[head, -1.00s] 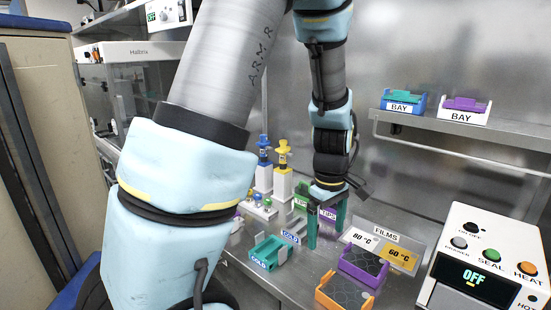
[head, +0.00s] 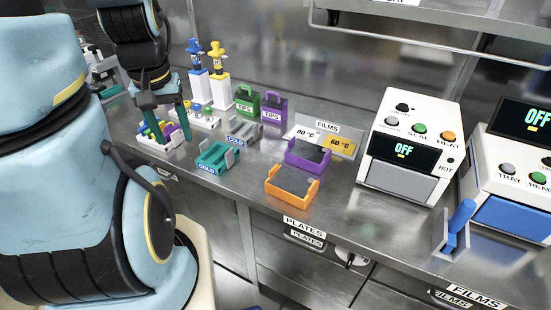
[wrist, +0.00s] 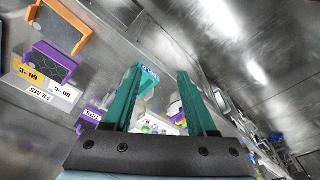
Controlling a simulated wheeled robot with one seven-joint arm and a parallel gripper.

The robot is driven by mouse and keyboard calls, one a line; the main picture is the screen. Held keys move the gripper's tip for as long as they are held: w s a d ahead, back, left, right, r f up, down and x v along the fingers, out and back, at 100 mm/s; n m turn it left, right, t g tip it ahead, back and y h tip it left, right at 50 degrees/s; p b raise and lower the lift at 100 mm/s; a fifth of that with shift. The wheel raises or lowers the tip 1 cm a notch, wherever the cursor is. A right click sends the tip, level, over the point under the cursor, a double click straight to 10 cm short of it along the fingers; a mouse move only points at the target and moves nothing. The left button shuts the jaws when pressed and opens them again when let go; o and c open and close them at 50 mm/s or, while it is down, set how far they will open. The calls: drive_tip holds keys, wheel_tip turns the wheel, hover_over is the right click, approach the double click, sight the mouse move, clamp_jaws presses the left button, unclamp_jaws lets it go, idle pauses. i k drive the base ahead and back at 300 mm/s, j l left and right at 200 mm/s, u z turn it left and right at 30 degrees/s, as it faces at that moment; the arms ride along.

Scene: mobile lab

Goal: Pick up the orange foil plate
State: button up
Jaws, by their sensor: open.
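The orange foil plate (head: 291,187) sits on the steel counter near its front edge; it has an orange frame and a dark grey top. It also shows at the upper left of the wrist view (wrist: 69,18), partly cut off. My gripper (head: 165,122) is open, with two teal fingers pointing down at the left of the head view, well to the left of the plate. In the wrist view nothing is between the fingers of my gripper (wrist: 160,78) that I can see it touching.
A purple plate (head: 307,154) stands directly behind the orange one. A teal COLD block (head: 215,158), purple and green TIPS boxes and a small tube rack (head: 157,136) are to the left. A white sealer (head: 408,145) stands to the right.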

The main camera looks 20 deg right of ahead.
sight(297, 188)
drive_tip(key=l+u, duration=0.1)
drive_tip(key=u, duration=0.25)
drive_tip(key=k+u, duration=0.1)
drive_tip(key=u, duration=0.25)
drive_tip(key=k+u, duration=0.1)
drive_tip(key=u, duration=0.25)
drive_tip(key=k+l+u, duration=0.1)
drive_tip(key=k+u, duration=0.2)
drive_tip(key=k, duration=0.2)
drive_tip(key=k+u, duration=0.3)
drive_tip(key=k, duration=0.55)
